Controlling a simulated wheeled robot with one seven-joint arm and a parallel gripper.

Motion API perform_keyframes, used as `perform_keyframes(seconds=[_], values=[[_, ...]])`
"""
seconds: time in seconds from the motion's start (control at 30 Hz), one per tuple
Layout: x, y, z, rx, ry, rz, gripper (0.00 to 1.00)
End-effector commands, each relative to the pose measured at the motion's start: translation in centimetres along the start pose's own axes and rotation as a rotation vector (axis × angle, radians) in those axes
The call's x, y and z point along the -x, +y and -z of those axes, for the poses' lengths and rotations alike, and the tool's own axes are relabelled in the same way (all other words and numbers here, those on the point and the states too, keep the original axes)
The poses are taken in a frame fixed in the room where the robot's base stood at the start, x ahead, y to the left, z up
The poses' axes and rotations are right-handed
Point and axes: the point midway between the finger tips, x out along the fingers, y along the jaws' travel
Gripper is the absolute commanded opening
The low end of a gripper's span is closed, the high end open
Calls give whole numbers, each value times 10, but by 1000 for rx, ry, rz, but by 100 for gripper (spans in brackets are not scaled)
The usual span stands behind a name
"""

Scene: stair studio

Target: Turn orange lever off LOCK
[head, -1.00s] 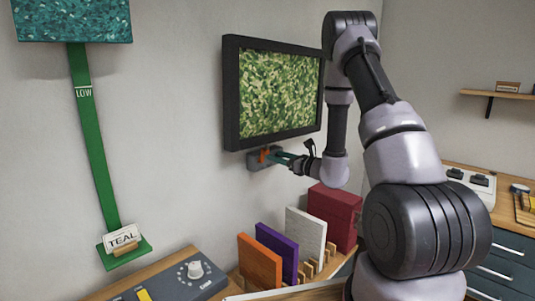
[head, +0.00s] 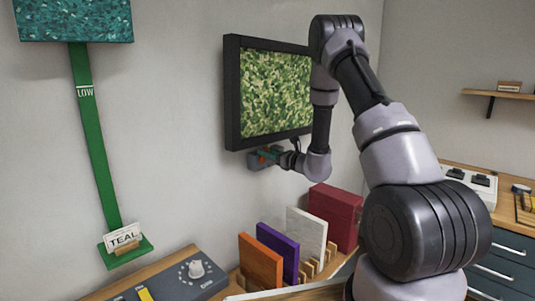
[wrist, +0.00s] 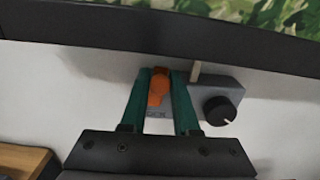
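The orange lever (wrist: 158,87) stands upright in the wrist view, on a small grey box (wrist: 217,92) fixed to the wall. It also shows in the head view (head: 268,157), partly covered by my gripper. My gripper (wrist: 161,78) has its two teal fingers on either side of the lever, the tips level with its upper part. The fingers stand apart with the lever between them; firm contact does not show. Lettering on the box below the lever (wrist: 155,113) is too blurred and covered to read.
A black knob (wrist: 219,110) sits right of the lever, with a pale upright tab (wrist: 195,72) between them. A black-framed picture (head: 232,95) hangs just above the box. Below stand several coloured panels (head: 262,262) and a control panel (head: 178,285).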

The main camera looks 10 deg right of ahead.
Motion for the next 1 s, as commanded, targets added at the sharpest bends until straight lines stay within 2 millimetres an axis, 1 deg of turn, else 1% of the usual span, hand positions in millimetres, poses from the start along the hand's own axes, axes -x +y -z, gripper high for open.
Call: perform_keyframes(seconds=[0.3,0.57,0.6,0.67,1.0], values=[[0,-7,2,-164,0,2,0],[0,-7,2,-174,1,2,0],[0,-7,2,-173,1,2,37],[0,-7,2,-173,1,2,58],[2,-7,2,-173,1,1,58]])
